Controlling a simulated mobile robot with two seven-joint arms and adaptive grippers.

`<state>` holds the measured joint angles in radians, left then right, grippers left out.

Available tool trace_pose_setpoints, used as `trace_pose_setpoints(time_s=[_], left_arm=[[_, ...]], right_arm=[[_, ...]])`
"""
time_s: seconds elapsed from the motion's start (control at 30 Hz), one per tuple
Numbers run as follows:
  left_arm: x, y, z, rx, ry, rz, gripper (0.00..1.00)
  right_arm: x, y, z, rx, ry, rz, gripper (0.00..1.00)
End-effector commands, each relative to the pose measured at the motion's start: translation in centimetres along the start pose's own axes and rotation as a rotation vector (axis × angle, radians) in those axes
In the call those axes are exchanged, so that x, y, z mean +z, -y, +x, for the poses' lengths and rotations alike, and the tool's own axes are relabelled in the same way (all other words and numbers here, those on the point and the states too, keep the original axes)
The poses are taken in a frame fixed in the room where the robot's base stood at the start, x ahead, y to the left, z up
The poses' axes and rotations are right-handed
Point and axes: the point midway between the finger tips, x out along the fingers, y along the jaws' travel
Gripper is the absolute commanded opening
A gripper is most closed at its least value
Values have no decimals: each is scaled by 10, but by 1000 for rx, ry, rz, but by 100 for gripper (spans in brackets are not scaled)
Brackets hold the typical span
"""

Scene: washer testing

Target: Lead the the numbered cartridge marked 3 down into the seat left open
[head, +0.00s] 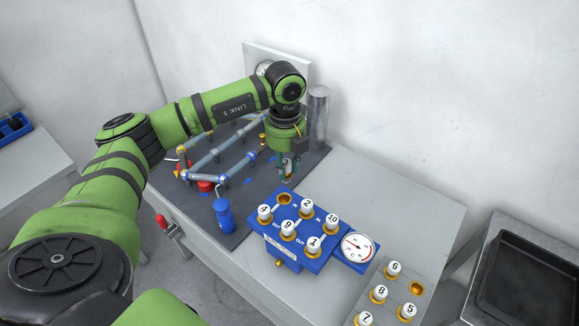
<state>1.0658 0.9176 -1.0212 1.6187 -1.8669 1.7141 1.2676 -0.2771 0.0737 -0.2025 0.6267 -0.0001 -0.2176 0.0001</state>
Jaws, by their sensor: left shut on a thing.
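The blue manifold block (320,258) holds several white-capped cartridges marked 4, 2, 10, 9 and 1 in brass seats. One brass seat (285,198) at its back left corner is open and empty. My left gripper (288,175) points down just above and behind this seat. It is shut on a small cartridge (287,168), mostly hidden between the fingers; its number cannot be read. The cartridge appears apart from the block. My right gripper is not in view.
A gauge (356,247) sits at the block's right. A grey rack (388,306) holds cartridges 6, 8, 5 and 7 and one empty brass seat (416,288).

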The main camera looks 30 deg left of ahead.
Motion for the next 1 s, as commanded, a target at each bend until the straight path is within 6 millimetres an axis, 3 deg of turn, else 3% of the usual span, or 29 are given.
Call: trace_pose_setpoints(time_s=[0.13,0.33,0.47,0.57,0.8,1.0], left_arm=[[1,-1,4,1,0,-26,0],[1,-1,21,1,0,-25,0],[1,-1,36,1,1,-24,0],[1,-1,47,1,1,-23,0],[1,-1,59,0,1,-22,0],[1,-1,59,0,1,-22,0]], right_arm=[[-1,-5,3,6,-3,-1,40],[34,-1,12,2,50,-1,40],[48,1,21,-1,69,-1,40],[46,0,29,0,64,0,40],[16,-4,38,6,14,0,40],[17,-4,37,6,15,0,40]])
